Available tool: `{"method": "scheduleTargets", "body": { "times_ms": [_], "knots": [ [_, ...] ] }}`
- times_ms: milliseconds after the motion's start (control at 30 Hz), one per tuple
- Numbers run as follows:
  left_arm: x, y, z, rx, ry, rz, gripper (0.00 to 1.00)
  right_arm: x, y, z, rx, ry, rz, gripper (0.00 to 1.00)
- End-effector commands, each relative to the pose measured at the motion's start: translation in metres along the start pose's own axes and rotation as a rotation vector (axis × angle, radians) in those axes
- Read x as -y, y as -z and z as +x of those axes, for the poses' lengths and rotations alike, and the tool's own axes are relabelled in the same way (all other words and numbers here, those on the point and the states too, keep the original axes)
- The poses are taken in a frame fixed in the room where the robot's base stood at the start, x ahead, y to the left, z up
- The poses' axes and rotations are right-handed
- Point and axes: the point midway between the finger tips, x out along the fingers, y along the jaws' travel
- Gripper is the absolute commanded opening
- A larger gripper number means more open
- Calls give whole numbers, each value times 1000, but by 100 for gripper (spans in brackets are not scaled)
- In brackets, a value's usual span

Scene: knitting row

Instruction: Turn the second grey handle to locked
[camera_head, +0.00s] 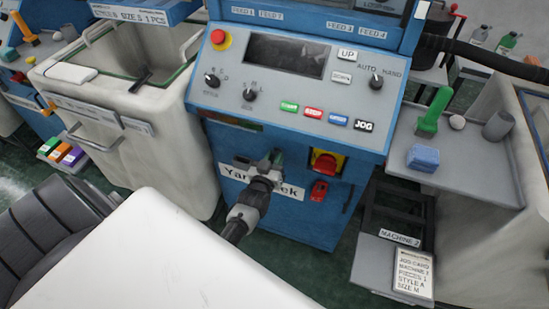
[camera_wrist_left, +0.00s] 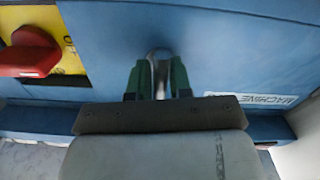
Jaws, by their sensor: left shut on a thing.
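My left gripper (camera_head: 270,161) is at the front of the blue machine cabinet (camera_head: 228,150), just below the control panel. In the left wrist view its two green fingers (camera_wrist_left: 158,77) are shut on a narrow grey handle (camera_wrist_left: 159,56), of which only the upper end shows between them. The fingers and wrist hide the rest of the handle, and I cannot read its lock position. In the head view the gripper covers the handle. My right gripper is in neither view.
A red rotary switch on a yellow plate (camera_head: 325,162) is close beside the gripper, with a red padlock-like piece (camera_head: 319,191) below it. The control panel (camera_head: 300,95) overhangs above. A pale bin (camera_head: 75,88) stands left; a grey side shelf (camera_head: 465,170) stands right.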

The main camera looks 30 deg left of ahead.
Motion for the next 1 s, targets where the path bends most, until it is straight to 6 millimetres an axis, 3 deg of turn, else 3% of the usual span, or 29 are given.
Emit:
{"method": "scheduleTargets", "body": {
  "times_ms": [300, 333, 500, 800, 1000],
  "knots": [
    [0, 0, 0, -1, 1, -9, 0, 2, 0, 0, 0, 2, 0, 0],
    [0, 0, 0, -1, 0, -9, 21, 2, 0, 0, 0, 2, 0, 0],
    [0, 0, 0, -1, 0, -6, 44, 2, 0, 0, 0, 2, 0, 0],
    [0, 0, -3, 0, 0, -3, 44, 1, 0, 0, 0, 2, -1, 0],
    [0, -1, -31, 2, 1, -4, 44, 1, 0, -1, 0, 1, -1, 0]
  ]
}}
